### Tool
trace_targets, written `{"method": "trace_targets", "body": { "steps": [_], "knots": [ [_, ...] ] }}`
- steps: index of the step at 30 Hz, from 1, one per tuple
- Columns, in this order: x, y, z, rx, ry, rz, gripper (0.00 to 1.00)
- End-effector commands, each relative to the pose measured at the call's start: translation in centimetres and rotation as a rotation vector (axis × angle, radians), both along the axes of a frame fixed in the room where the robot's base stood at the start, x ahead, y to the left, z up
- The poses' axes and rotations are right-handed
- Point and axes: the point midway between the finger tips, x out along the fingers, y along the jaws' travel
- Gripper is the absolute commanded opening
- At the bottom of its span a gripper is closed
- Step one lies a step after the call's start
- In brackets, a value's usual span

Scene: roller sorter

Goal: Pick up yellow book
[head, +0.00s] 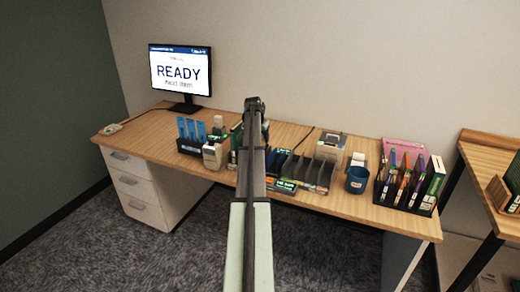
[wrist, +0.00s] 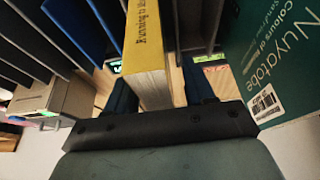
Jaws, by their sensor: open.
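The yellow book (wrist: 143,38) stands in the wrist view with its lettered spine and pale page edges toward me. My gripper (wrist: 159,85) is open, its two dark fingers on either side of the book. A gap shows on the right of the book; whether the left finger touches it I cannot tell. In the head view my arm covers the middle of the desk, and I cannot make out the yellow book or the gripper fingers there.
A teal book (wrist: 262,42) is close on the right, and blue folders between grey dividers (wrist: 62,28) on the left. On the desk (head: 155,130) are a monitor (head: 181,72), a divider rack (head: 308,172), a blue cup (head: 357,180) and a black book holder (head: 405,195).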

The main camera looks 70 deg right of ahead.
Motion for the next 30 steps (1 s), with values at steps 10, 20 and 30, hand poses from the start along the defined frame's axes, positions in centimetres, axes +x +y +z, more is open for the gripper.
{"method": "trace_targets", "body": {
  "steps": [10,20,30],
  "knots": [
    [0.0,0.0,-0.36,0.0,0.0,0.0,0.53],
    [0.0,-0.01,-0.35,0.0,0.0,0.0,0.44],
    [0.0,0.0,-0.35,0.0,0.0,0.0,0.11]
  ]
}}
